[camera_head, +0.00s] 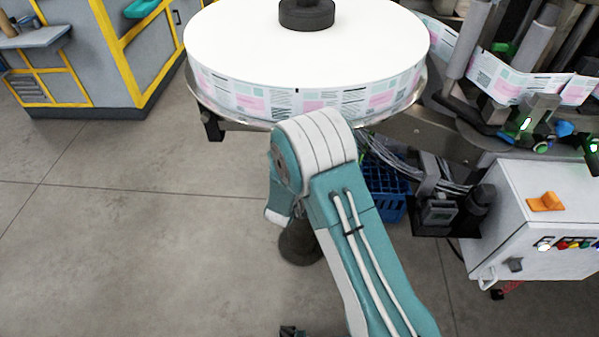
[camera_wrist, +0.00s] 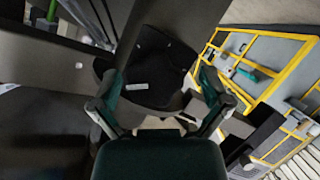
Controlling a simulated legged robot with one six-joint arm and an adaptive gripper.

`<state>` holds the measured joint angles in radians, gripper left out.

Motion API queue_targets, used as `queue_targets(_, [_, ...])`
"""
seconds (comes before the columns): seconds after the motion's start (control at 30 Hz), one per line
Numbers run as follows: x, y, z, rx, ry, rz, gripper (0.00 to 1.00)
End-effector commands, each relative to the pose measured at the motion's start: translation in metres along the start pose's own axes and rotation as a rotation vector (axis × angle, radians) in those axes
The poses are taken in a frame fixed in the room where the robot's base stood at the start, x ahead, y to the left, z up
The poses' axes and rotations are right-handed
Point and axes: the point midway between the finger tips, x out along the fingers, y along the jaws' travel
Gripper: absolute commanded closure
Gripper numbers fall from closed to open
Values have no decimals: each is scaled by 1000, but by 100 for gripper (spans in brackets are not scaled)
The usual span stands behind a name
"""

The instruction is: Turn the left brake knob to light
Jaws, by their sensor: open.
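A dark rounded part with a short pale mark, which looks like the brake knob (camera_wrist: 158,68), is in the upper middle of the wrist view. My gripper (camera_wrist: 158,100) is open, with one teal and grey finger to each side of this part in the picture. I cannot tell whether either finger touches it. The knob and my gripper cannot be made out in the head view, where my teal and white arm reaches toward the reel's underside. The large white label reel (camera_head: 235,50) lies flat on its round plate above that area.
A white control box (camera_head: 540,205) with an orange switch and coloured buttons stands at the right. A blue crate (camera_head: 388,190) and loose cables sit under the machine. A grey and yellow cabinet (camera_head: 90,50) is at the upper left. The floor at left is clear.

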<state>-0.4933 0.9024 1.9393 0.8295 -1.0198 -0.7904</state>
Motion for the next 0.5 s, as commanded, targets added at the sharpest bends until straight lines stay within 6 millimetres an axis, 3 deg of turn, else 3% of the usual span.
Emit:
queue_targets(0.27, [-8,1,0,1,-1,0,3])
queue_targets(0.5, [-54,-2,-1,-3,1,-2,3])
